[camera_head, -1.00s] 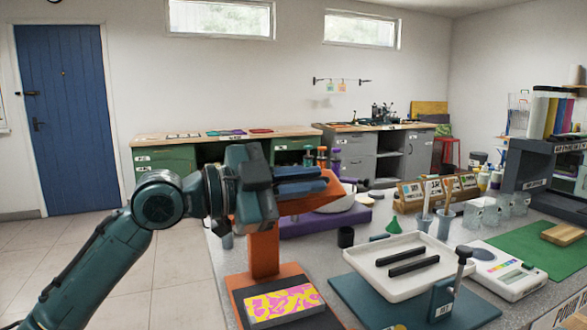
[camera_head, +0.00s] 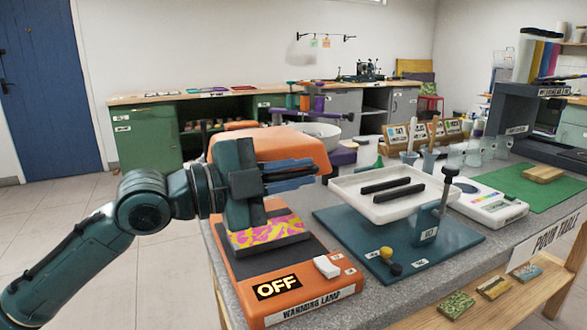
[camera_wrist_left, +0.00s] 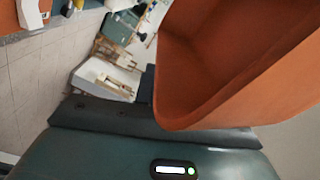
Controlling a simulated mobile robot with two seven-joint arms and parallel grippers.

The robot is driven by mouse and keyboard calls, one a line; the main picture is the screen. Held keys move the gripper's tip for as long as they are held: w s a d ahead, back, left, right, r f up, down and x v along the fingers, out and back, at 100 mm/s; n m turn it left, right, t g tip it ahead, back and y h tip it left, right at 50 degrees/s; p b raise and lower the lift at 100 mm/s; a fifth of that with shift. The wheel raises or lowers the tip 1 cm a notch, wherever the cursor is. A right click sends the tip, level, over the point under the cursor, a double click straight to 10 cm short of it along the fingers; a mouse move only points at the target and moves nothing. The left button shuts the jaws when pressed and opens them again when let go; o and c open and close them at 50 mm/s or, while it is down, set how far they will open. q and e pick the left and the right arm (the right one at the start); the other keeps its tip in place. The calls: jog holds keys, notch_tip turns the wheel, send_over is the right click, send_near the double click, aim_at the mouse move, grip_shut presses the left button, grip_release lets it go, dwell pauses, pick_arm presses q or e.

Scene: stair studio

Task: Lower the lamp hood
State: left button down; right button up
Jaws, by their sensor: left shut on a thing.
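The orange warming lamp has a hood (camera_head: 265,145) held low over its base (camera_head: 330,291), which carries an "OFF" label and a white switch (camera_head: 326,267). A pink and yellow patterned block (camera_head: 265,236) lies on the base under the hood. My left gripper (camera_head: 305,172) is shut on the hood at its near edge. The hood's orange underside or side (camera_wrist_left: 215,75) fills much of the left wrist view. The lamp's column is hidden behind the hood and my gripper. My right gripper is not in view.
Right of the lamp, a white tray (camera_head: 355,210) with dark bars sits tilted above a blue-green base (camera_head: 340,236). A scale (camera_head: 487,205) and a green mat (camera_head: 527,190) stand further right. A wooden shelf (camera_head: 500,315) runs below the table's front edge.

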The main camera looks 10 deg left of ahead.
pick_arm(q)
jog(key=c, duration=1.5)
grip_release()
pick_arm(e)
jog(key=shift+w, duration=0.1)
pick_arm(q)
jog(key=shift+a, duration=0.1)
jog(key=b+v, duration=0.3)
jog(key=v, duration=1)
jog(key=shift+f, duration=0.1)
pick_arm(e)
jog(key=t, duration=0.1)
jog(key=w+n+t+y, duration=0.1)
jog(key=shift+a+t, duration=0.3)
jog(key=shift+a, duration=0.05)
